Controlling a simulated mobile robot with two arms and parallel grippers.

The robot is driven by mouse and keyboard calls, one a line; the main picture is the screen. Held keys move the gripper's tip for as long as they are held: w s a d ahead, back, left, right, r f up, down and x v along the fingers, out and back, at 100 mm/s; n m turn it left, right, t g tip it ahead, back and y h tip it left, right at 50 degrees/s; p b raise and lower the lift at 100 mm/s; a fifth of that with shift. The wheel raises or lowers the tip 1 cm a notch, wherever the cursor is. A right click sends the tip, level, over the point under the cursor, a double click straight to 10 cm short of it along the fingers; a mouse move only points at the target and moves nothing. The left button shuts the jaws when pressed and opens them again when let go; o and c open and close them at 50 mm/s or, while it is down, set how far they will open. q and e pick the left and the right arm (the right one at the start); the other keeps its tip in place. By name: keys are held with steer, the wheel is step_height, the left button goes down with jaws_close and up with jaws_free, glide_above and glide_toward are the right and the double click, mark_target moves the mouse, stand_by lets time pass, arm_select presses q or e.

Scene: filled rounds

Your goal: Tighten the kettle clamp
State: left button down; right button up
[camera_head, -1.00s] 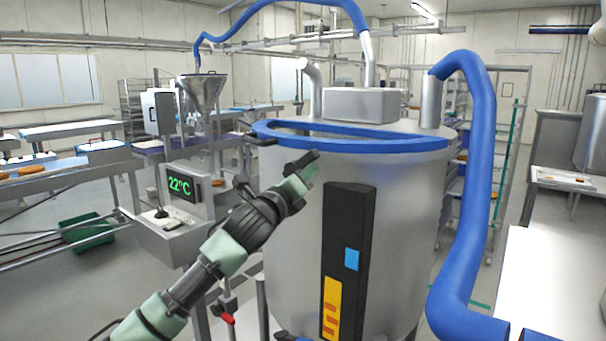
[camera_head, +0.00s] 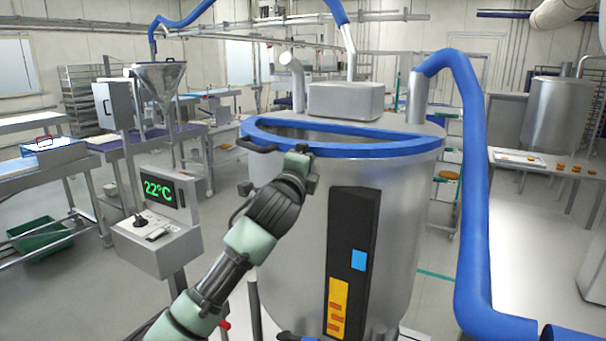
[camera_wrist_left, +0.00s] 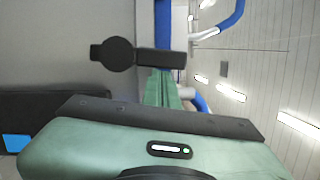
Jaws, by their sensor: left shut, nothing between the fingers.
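The kettle (camera_head: 400,235) is a large steel vessel with a blue rim (camera_head: 380,148); its wall fills the left of the left wrist view (camera_wrist_left: 60,30). There, a black fitting (camera_wrist_left: 115,53) with a round knob and a flat bar, apparently the clamp, reaches across the blue rim (camera_wrist_left: 163,25). A black knob (camera_head: 245,188) and a black handle (camera_head: 257,147) sit left of my left gripper (camera_head: 302,158) in the head view; I cannot tell which is that fitting. The gripper is shut and empty, in front of the rim; its green fingers (camera_wrist_left: 163,88) look apart from the fitting.
A black control panel (camera_head: 350,225) runs down the kettle's front. A thick blue pipe (camera_head: 470,200) stands at its right. A 22°C display box (camera_head: 160,235) stands at the left.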

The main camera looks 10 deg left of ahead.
arm_select(q)
steer(key=shift+w+a+r+n+p, duration=0.2)
steer(key=shift+r+n+p, duration=0.15)
steer(key=shift+p, duration=0.3)
arm_select(e)
steer(key=shift+d+r, duration=0.9)
steer(key=shift+d, duration=0.05)
steer(key=shift+a, duration=0.25)
steer(key=shift+a, duration=0.4)
